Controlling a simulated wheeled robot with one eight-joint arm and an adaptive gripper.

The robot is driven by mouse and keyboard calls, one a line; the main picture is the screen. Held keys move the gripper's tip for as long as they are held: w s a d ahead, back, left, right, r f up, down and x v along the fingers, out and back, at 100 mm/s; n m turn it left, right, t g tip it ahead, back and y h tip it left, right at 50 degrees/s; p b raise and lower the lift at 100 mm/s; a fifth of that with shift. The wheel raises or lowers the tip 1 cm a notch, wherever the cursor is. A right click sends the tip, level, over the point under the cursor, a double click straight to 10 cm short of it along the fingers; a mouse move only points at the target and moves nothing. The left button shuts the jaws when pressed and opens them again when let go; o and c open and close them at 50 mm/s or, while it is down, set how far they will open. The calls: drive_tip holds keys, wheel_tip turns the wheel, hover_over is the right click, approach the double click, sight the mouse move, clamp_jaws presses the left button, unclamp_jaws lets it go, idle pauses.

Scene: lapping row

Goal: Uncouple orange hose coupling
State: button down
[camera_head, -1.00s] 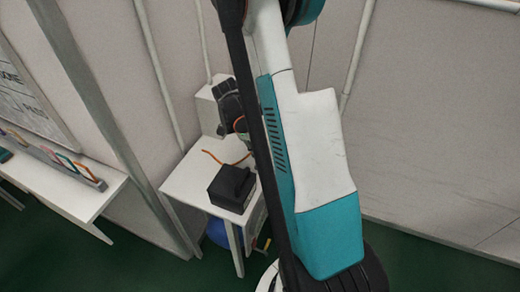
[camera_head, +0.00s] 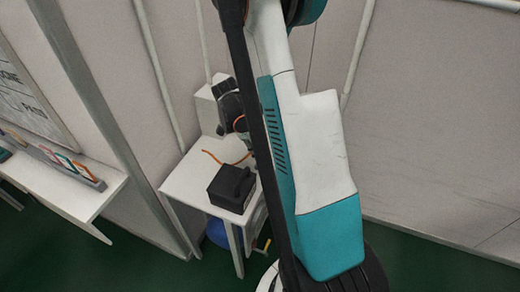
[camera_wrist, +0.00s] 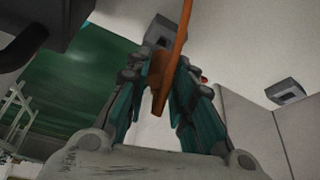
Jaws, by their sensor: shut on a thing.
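The orange hose (camera_wrist: 184,22) comes down from the top of the wrist view to an orange coupling piece (camera_wrist: 158,92) between the teal fingers of my gripper (camera_wrist: 160,85). The fingers are shut on this piece from both sides. A grey block with a dark face (camera_wrist: 164,32) shows behind it; I cannot tell whether the coupling touches it. In the head view the orange hose (camera_head: 213,157) lies over the small white table, and my arm hides part of this area.
A black box with a handle (camera_head: 232,188) stands on the white table (camera_head: 185,184). A pale box (camera_head: 207,112) is at the wall behind. A shelf with coloured items (camera_head: 66,200) stands at left. Another grey block (camera_wrist: 288,92) shows at right in the wrist view.

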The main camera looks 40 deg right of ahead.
drive_tip(key=shift+f+b, duration=0.3)
drive_tip(key=shift+f, duration=1.05)
drive_tip(key=c, duration=1.3)
unclamp_jaws()
drive_tip(key=shift+r, duration=0.15)
drive_tip(key=v, duration=1.1)
drive_tip(key=shift+w+r, duration=0.15)
drive_tip(key=shift+r, duration=0.15)
drive_tip(key=shift+a, duration=0.15)
